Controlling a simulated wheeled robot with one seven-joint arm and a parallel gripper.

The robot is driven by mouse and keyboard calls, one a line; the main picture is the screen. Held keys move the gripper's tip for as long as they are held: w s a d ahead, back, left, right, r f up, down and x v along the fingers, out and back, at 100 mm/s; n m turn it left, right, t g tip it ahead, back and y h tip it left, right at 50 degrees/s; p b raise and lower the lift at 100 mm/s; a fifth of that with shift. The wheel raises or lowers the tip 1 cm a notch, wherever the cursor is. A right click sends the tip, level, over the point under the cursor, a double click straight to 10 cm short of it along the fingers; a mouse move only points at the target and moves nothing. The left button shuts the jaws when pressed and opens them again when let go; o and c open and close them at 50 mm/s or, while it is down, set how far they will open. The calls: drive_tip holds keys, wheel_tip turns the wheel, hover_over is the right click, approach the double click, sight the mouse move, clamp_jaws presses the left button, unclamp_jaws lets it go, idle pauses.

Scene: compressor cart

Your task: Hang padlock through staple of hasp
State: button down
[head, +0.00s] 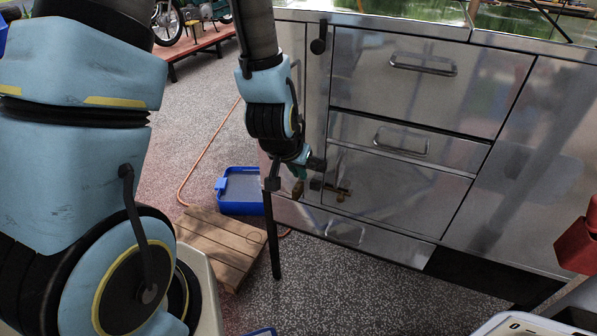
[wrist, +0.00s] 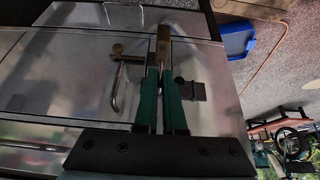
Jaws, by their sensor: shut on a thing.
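My gripper (head: 299,176) is low in front of the steel cabinet, near its left corner. In the wrist view my gripper (wrist: 161,72) has its two green fingers closed on a narrow brass-coloured piece, which appears to be the padlock (wrist: 163,42). The padlock also shows in the head view (head: 298,188), below the fingers. A dark fitting (head: 316,184) on the cabinet front, apparently part of the hasp, is just right of the padlock. A brass-coloured piece (head: 341,192) is farther right. I cannot make out the staple opening or whether the shackle touches it.
Drawers with bar handles (head: 423,68) fill the cabinet front. A blue tray (head: 221,186) and a wooden pallet (head: 222,240) lie on the floor to the left. A hose (head: 207,147) runs past them. A red object (head: 577,246) is at the right edge.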

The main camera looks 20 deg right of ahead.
drive_tip(key=w+d+f, duration=0.1)
drive_tip(key=w+d, duration=0.3)
drive_tip(key=w, duration=0.1)
drive_tip(key=shift+d+f, duration=0.25)
drive_tip(key=shift+d, duration=0.05)
idle(0.5)
drive_tip(key=shift+f+b, duration=0.8)
drive_tip(key=shift+b, duration=0.05)
idle(1.4)
drive_tip(key=c, duration=0.9)
unclamp_jaws()
drive_tip(key=v, duration=1.1)
drive_tip(key=shift+s+f, duration=0.1)
